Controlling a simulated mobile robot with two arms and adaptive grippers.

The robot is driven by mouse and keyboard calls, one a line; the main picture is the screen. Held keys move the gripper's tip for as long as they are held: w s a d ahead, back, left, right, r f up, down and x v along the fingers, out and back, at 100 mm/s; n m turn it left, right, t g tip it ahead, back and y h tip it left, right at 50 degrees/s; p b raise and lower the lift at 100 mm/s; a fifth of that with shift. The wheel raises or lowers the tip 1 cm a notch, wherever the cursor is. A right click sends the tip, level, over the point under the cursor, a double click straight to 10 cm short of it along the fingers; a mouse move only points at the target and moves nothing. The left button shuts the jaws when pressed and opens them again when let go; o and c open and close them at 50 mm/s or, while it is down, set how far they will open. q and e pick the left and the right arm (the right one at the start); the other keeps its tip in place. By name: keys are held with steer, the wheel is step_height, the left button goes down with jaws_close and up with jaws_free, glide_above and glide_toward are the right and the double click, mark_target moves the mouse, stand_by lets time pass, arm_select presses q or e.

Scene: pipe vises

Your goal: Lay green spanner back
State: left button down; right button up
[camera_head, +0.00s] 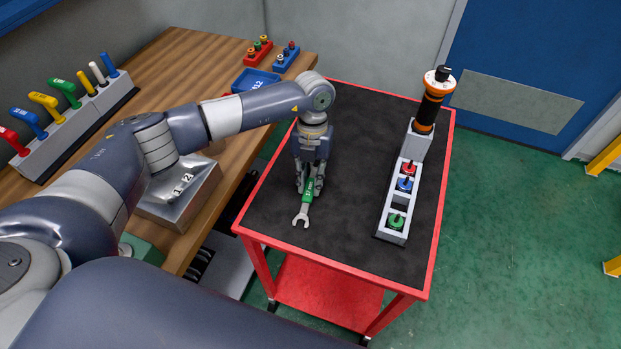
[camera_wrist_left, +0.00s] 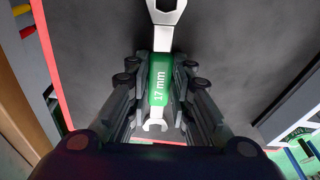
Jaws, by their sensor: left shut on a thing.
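The green spanner (camera_head: 306,203) has a green grip and silver open ends. It lies at or just above the black top of the red cart (camera_head: 349,274); I cannot tell whether it touches. My left gripper (camera_head: 309,187) points down and is shut on its green grip. One jaw end points toward the cart's near edge. My right gripper is not in view.
A grey block with red, blue and green buttons (camera_head: 402,195) and an orange-black tool (camera_head: 431,101) stands at the cart's right. A wooden bench (camera_head: 181,60) at the left bears a rack of coloured handles (camera_head: 75,120), a metal box (camera_head: 178,193) and a blue tray (camera_head: 255,80). The cart's middle is clear.

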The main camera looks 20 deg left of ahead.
arm_select(q)
steer(key=c, duration=1.3)
jaws_free()
steer(key=shift+f, duration=0.1)
steer(key=shift+c, duration=0.2)
step_height(320, 180, up, 12)
steer(key=w, duration=0.2)
steer(key=shift+a, duration=0.2)
steer(key=shift+f, duration=0.1)
